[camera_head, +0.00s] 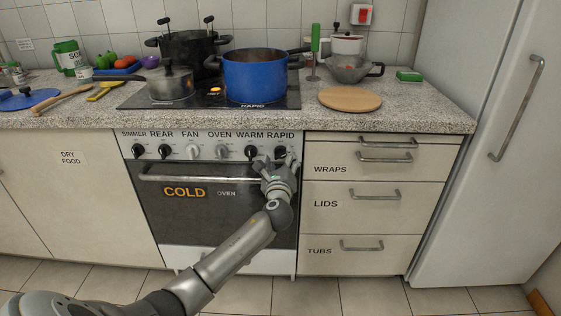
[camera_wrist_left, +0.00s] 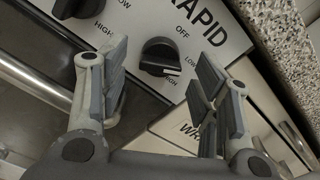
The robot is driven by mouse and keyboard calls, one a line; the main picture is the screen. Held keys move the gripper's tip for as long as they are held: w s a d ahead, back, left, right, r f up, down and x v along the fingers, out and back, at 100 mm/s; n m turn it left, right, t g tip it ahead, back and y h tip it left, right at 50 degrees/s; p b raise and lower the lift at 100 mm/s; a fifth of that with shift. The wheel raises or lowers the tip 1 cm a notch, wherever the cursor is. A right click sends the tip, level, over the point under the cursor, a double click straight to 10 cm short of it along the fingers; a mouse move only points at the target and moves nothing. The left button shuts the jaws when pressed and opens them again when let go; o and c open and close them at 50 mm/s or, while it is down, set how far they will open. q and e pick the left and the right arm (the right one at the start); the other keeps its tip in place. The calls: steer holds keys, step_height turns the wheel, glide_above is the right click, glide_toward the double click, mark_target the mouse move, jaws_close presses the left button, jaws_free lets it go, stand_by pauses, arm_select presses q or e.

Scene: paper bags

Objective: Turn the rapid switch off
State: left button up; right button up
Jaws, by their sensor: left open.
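The rapid switch (camera_head: 280,152) is the black knob at the right end of the stove's panel, under the word RAPID. My left gripper (camera_head: 275,162) is in front of the knob. In the left wrist view its open fingers (camera_wrist_left: 162,68) stand on either side of the knob, with visible gaps. My right gripper is not in view.
The oven handle (camera_head: 200,178) runs across the oven door just below the panel. The warm knob (camera_head: 250,152) is close on the left. A blue pot (camera_head: 254,80) stands on the hob above. Drawers (camera_head: 375,170) with handles are at the right.

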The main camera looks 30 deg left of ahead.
arm_select(q)
steer(key=shift+w+a, duration=0.3)
steer(key=shift+w, duration=0.15)
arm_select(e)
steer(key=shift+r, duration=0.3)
arm_select(q)
steer(key=c, duration=1)
